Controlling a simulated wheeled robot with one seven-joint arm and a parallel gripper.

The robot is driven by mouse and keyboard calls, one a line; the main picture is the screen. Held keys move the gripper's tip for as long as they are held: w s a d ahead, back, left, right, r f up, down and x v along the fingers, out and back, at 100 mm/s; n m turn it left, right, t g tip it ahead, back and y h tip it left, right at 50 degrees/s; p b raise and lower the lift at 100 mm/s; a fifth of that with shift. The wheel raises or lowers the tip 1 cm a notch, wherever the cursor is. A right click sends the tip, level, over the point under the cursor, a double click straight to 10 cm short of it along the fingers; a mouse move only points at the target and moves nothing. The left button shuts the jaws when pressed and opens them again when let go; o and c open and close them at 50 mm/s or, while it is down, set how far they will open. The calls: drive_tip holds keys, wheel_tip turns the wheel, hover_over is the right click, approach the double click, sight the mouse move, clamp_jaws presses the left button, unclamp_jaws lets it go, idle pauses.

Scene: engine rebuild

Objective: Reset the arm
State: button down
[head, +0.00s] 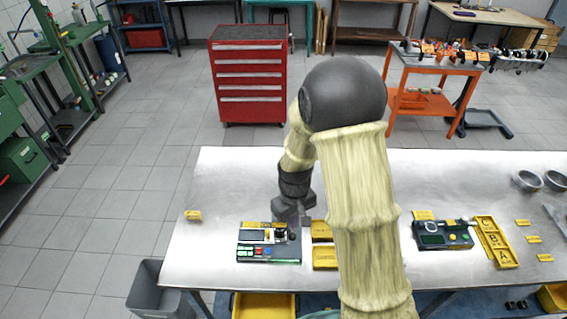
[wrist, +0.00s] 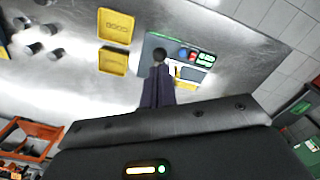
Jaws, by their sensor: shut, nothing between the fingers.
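My arm reaches over the metal table (head: 235,175) in the head view, bent at a dark round joint. My gripper (head: 305,219) hangs over the table beside a device with coloured buttons (head: 268,254). In the wrist view my gripper's fingers (wrist: 158,62) are together with nothing between them, and their tips overlap the button device (wrist: 206,62). Whether they touch it, I cannot tell. Two yellow trays (wrist: 116,26) lie beside the device; they also show in the head view (head: 325,257), partly behind my arm.
A second device (head: 430,240), a lettered yellow tray (head: 507,256) and metal bowls (head: 527,181) lie at the right. A red tool cabinet (head: 248,75) and orange cart (head: 430,67) stand behind the table. A grey bin (head: 147,288) stands front left. The table's back left is clear.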

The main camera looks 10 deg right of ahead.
drive_tip(key=shift+s+d+b, duration=0.2)
drive_tip(key=shift+d+b, duration=0.05)
drive_tip(key=shift+b, duration=0.25)
drive_tip(key=s+d+r+m+t+b, duration=0.1)
drive_tip(key=s+d+m+t+b, duration=0.1)
drive_tip(key=s+d+m+b, duration=0.2)
drive_tip(key=s+d+b, duration=0.2)
drive_tip(key=s+b, duration=0.2)
drive_tip(key=s, duration=0.2)
drive_tip(key=shift+s+d+r+m+t+b, duration=0.3)
drive_tip(key=shift+s+d+r, duration=0.05)
drive_tip(key=shift+d+r, duration=0.05)
idle(1.2)
drive_tip(key=shift+s, duration=0.1)
idle(0.8)
